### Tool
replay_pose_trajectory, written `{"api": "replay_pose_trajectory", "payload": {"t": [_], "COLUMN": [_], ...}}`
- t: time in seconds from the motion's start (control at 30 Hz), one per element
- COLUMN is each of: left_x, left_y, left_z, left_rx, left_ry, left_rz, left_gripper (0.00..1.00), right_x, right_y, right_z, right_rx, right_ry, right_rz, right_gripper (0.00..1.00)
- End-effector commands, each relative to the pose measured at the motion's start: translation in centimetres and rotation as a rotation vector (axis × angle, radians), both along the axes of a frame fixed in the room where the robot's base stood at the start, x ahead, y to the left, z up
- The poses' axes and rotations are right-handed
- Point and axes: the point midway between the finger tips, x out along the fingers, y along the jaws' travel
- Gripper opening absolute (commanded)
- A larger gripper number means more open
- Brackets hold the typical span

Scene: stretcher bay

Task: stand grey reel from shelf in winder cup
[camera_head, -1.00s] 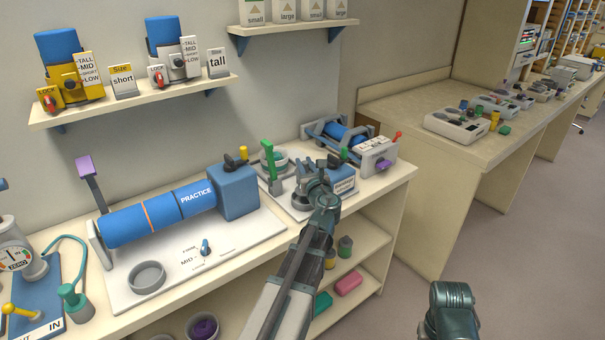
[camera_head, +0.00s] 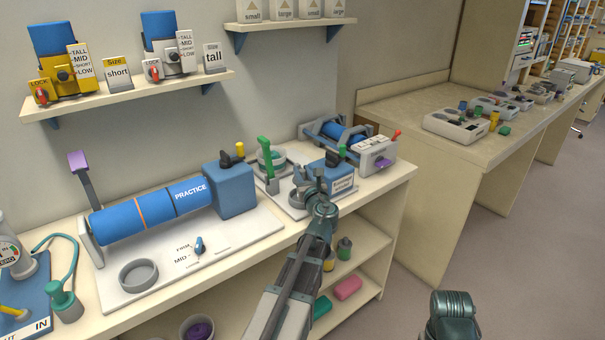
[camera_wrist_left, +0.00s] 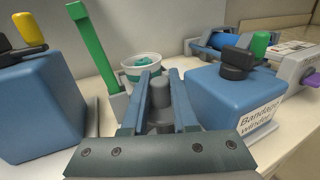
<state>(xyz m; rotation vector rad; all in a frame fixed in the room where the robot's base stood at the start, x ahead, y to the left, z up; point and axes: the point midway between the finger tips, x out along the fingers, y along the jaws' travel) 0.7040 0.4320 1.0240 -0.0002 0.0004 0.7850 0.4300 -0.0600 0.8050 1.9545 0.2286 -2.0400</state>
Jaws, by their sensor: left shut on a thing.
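My left gripper (camera_head: 318,178) is over the bench beside the blue bandage winder (camera_head: 338,178). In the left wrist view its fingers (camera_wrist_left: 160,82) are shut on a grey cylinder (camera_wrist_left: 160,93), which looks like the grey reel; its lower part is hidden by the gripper. The labelled winder (camera_wrist_left: 232,97) stands just right of the fingers in that view. I cannot see the reel in the head view.
A green upright post (camera_head: 268,165) and a pale cup with teal contents (camera_wrist_left: 141,66) stand close to the left gripper. The blue PRACTICE roller (camera_head: 150,212) lies to the left.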

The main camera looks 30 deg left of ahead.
Motion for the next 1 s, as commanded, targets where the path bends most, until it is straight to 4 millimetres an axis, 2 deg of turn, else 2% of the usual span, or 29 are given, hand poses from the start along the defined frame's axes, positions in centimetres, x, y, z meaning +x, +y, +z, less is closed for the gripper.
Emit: {"api": "replay_pose_trajectory", "payload": {"t": [0.03,0.07,0.2,0.47,0.63,0.7,1.0], "left_x": [0.0,0.0,0.0,0.0,0.0,-1.2,-5.8], "left_y": [0.0,0.0,0.0,0.0,0.0,-1.1,-5.6], "left_z": [-0.3,-0.1,-0.1,-0.1,1.1,0.6,0.6], "left_rx": [0.0,0.0,0.0,0.0,0.0,0.0,0.0], "left_ry": [0.0,0.0,0.0,0.0,0.0,0.0,0.0], "left_rz": [0.0,0.0,0.0,0.0,0.0,-0.002,-0.003], "left_gripper": [0.0,0.32,0.57,0.57,0.57,0.57,0.57], "right_x": [0.0,0.0,0.0,0.0,0.0,0.0,0.0], "right_y": [0.0,0.0,0.0,0.0,0.0,0.0,0.0], "right_z": [-0.3,-0.1,-0.1,-0.1,1.1,0.6,0.6], "right_rx": [0.0,0.0,0.0,0.0,0.0,0.0,0.0], "right_ry": [0.0,0.0,0.0,0.0,0.0,0.0,0.0], "right_rz": [0.0,0.0,0.0,0.0,0.0,0.0,0.0], "right_gripper": [0.35,0.35,0.35,0.35,0.35,0.35,0.35]}}
